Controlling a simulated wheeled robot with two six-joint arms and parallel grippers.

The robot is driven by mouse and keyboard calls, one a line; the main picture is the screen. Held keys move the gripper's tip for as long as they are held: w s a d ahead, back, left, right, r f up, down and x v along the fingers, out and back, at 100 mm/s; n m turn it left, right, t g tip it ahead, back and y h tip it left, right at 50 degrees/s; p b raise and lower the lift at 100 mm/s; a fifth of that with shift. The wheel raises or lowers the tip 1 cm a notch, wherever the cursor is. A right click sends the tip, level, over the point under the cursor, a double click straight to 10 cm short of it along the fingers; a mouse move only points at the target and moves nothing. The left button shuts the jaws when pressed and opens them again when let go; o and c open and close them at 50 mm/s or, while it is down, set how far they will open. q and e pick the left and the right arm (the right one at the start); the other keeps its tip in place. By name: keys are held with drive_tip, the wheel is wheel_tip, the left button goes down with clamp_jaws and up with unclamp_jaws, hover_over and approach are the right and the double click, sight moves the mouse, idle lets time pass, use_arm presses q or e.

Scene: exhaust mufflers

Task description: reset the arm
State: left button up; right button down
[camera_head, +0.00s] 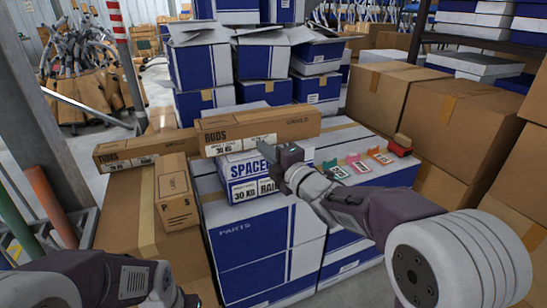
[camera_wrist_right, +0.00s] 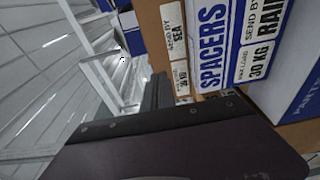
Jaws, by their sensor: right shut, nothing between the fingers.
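My right arm reaches in from the lower right in the head view. Its gripper (camera_head: 286,158) is shut and empty, in front of the long brown RODS box and the white and blue SPACERS box. In the right wrist view the gripper (camera_wrist_right: 158,92) shows as dark fingers close together, with the SPACERS box (camera_wrist_right: 240,40) to their right. My left arm shows at the lower left of the head view, low beside the boxes; its gripper fingers are not visible.
The RODS box (camera_head: 258,128) lies across the stack, with a TUBES box (camera_head: 145,148) to its left. A small brown box (camera_head: 176,195) stands near the left arm. Colored tags (camera_head: 358,164) and a red-brown item (camera_head: 400,146) lie on the blue-white boxes at right.

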drive_tip(key=s+d+f+m+g+h, duration=0.35)
drive_tip(key=s+d+f+m, duration=0.2)
drive_tip(key=f, duration=0.45)
drive_tip(key=s+d+f+m+g+h, duration=0.2)
drive_tip(key=s+d+f+m+h, duration=0.25)
drive_tip(key=d+f+m, duration=0.35)
drive_tip(key=s+f+m+g, duration=0.85)
drive_tip(key=s+f, duration=0.25)
drive_tip(key=s, duration=0.6)
wheel_tip(320, 180, up, 29)
drive_tip(key=s+m+p, duration=0.1)
drive_tip(key=p, duration=2.8)
drive_tip(key=shift+s+d+f+m+g, duration=0.2)
drive_tip(key=shift+d+m+g, duration=0.1)
drive_tip(key=shift+d+m, duration=0.1)
